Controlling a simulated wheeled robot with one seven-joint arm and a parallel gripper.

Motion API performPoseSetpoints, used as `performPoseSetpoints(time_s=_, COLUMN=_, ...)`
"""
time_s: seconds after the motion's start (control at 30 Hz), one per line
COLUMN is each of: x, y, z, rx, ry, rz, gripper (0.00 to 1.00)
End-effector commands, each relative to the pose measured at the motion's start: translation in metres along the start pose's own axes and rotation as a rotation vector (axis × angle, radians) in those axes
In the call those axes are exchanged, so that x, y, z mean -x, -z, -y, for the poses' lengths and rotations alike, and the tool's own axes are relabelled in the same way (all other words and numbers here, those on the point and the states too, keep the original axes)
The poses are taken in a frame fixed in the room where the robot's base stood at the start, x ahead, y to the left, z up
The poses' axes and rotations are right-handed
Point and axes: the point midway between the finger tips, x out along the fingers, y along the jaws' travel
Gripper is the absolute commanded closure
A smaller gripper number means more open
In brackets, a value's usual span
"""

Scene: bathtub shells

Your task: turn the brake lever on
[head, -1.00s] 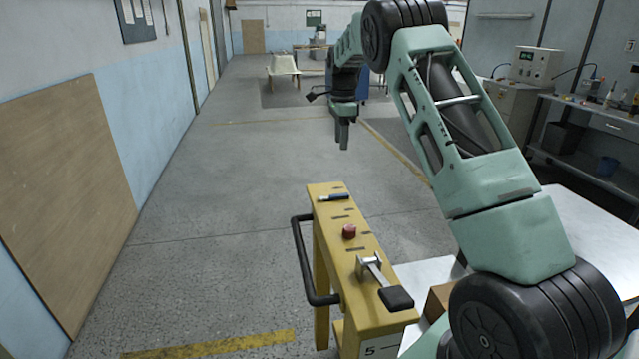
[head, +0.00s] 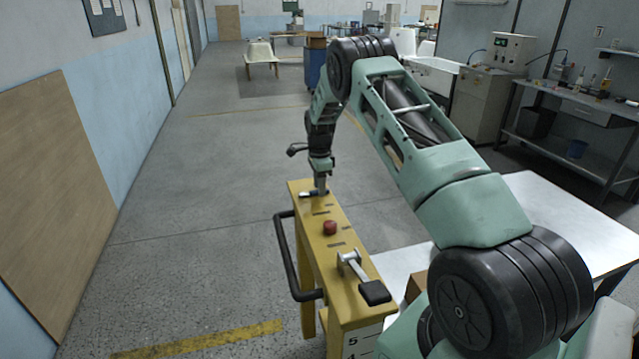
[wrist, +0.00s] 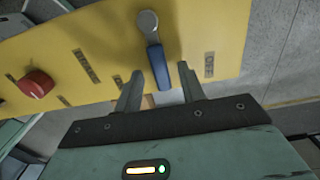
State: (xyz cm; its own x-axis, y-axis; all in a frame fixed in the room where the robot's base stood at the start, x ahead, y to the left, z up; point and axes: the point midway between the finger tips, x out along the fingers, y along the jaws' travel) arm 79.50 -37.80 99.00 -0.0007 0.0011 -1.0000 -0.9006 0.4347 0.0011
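A yellow panel on legs (head: 335,262) carries several controls. At its far end is a small lever with a blue handle (wrist: 158,68) and a round metal pivot (wrist: 147,22); in the head view this lever (head: 306,194) is partly hidden by my gripper. My gripper (head: 320,190) points down over that end. In the wrist view my gripper (wrist: 160,84) is open, one finger on each side of the blue handle's end, with gaps showing. At the near end is a larger metal lever with a black pad (head: 375,292).
A red knob (head: 330,228) stands on the panel between the levers; it also shows in the wrist view (wrist: 36,83). A black rail (head: 289,262) runs along the panel's left side. A white table (head: 560,220) is at the right. The floor to the left is open.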

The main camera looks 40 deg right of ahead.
Motion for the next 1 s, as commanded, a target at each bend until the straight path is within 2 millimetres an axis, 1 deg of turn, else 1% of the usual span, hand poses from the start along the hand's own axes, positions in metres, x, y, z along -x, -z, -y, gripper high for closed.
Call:
performPoseSetpoints(time_s=0.13, x=-0.006, y=0.0003, z=0.0002, rx=-0.001, ry=0.001, rz=0.0, gripper=0.6)
performPoseSetpoints(time_s=0.37, x=-0.0067, y=0.0003, z=0.0003, rx=-0.001, ry=0.001, rz=0.0, gripper=0.6)
performPoseSetpoints(time_s=0.4, x=-0.0067, y=0.0003, z=0.0003, rx=-0.001, ry=0.001, rz=0.0, gripper=0.66)
performPoseSetpoints(time_s=0.47, x=-0.0066, y=0.0003, z=0.0002, rx=-0.001, ry=0.001, rz=0.0, gripper=0.82)
performPoseSetpoints(time_s=0.5, x=-0.0066, y=0.0003, z=0.0002, rx=-0.001, ry=0.001, rz=0.0, gripper=0.93)
performPoseSetpoints(time_s=0.53, x=-0.0065, y=0.0003, z=0.0002, rx=-0.001, ry=0.001, rz=0.0, gripper=1.0)
performPoseSetpoints(time_s=0.83, x=-0.0066, y=0.0002, z=-0.0009, rx=-0.017, ry=0.001, rz=-0.001, gripper=1.0)
performPoseSetpoints(time_s=1.0, x=-0.0065, y=0.0002, z=-0.0042, rx=-0.079, ry=0.002, rz=-0.001, gripper=1.0)
